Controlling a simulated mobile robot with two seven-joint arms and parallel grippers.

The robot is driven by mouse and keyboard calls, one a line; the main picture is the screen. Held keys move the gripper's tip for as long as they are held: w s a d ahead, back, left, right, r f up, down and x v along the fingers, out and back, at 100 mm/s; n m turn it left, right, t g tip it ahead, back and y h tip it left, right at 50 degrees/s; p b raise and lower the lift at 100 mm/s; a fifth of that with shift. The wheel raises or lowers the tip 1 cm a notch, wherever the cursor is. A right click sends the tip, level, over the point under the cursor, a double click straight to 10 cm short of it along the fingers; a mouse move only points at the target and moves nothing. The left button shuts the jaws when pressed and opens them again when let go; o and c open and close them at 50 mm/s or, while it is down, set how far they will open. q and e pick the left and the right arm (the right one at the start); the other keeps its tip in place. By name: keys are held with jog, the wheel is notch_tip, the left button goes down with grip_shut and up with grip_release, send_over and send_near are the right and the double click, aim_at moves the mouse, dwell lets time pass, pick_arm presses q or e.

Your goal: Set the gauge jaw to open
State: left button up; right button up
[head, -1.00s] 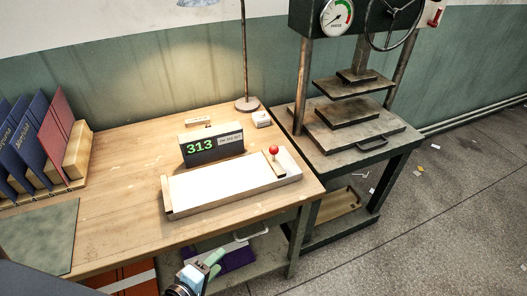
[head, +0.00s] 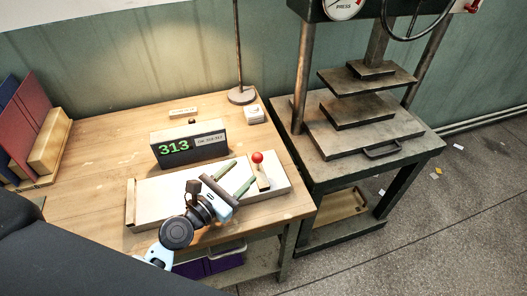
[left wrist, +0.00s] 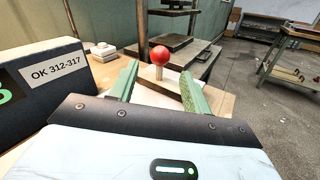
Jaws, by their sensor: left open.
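The gauge is a long white board (head: 150,203) on the wooden table, with a wooden end stop at its left. Near its right end stands the jaw, a wooden bar (head: 263,182) with a red ball knob (head: 257,157). My left gripper (head: 239,177) is open and empty over the board, just left of the knob. In the left wrist view the red knob (left wrist: 159,55) shows between and beyond the two green fingers (left wrist: 160,88). Contact with it does not show. The display (head: 189,143) behind the board reads 313; its label reads OK 312-317. My right gripper is not in view.
A lamp stand (head: 242,95) and a small white box (head: 254,114) stand behind the gauge. A press (head: 372,125) stands to the right. Upright folders (head: 35,112) stand at the table's left.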

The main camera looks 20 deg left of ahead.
aim_at(258, 158)
pick_arm(q)
jog(key=shift+w+r, duration=0.1)
jog(key=shift+w, duration=0.05)
jog(key=x, duration=0.7)
jog(key=shift+w+d, duration=0.1)
jog(key=shift+w, duration=0.05)
jog(key=shift+c, duration=0.2)
grip_shut()
